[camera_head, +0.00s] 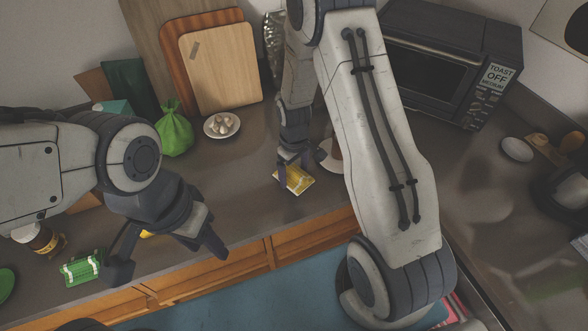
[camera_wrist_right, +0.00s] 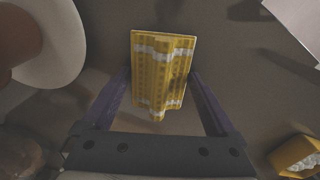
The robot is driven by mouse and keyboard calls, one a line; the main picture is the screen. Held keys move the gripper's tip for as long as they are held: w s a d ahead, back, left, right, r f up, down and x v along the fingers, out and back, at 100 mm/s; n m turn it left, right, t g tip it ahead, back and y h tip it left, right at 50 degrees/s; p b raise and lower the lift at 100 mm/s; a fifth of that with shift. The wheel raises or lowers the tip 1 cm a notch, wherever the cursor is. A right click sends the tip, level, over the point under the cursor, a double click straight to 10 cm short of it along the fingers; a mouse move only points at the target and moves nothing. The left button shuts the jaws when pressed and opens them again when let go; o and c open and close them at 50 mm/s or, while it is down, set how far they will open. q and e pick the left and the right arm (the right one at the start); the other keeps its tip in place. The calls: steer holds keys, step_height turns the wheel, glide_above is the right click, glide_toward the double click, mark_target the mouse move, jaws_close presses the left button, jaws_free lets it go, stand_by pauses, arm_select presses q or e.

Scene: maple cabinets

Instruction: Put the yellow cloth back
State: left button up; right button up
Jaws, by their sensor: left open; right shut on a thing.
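The yellow cloth (camera_head: 298,180), with pale bands, is at the counter near its front edge in the head view. It is upright in the right wrist view (camera_wrist_right: 162,75), between the two fingers of my right gripper (camera_head: 293,158). My right gripper is shut on the cloth. I cannot tell whether the cloth touches the counter. My left gripper (camera_head: 167,262) is open and empty at the counter's front left, and a small yellow thing (camera_head: 147,234) is partly hidden behind it.
A green-and-white package (camera_head: 80,268) and a jar (camera_head: 46,240) are at the left. A plate of garlic (camera_head: 222,126), green bag (camera_head: 175,133) and cutting boards (camera_head: 222,70) stand behind. A toaster oven (camera_head: 440,60) is back right. A white round thing (camera_wrist_right: 55,45) is close beside my right gripper.

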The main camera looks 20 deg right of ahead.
steer(key=shift+f, duration=0.2)
steer(key=o, duration=1.2)
steer(key=shift+o, duration=0.2)
steer(key=shift+r, duration=0.1)
